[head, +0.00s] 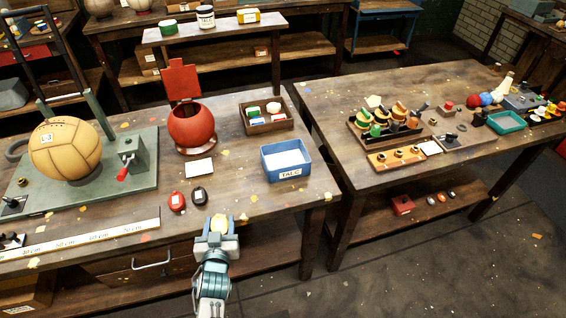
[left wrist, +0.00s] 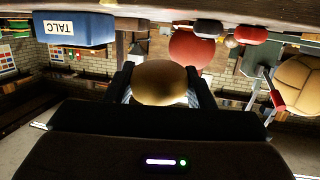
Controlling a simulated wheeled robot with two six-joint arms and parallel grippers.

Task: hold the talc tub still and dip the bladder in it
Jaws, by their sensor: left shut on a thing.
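The blue talc tub (head: 272,174) stands upright near the right end of the left bench, with white powder inside and a TALC label on its front. It also shows in the left wrist view (left wrist: 92,28), at the upper left. My left gripper (head: 218,228) is in front of the bench's front edge, left of and nearer than the tub, and apart from it. It is shut on a small rounded tan thing, which looks like the bladder (head: 216,221); that thing sits between the fingers in the left wrist view (left wrist: 160,82). My right gripper is not in view.
A red round vessel (head: 193,127) with a raised flap, a wooden tray (head: 268,127), and red (head: 177,201) and black (head: 199,195) small items share the bench. A leather ball (head: 65,148) sits on a green plate at left. Bare wood lies left of the tub.

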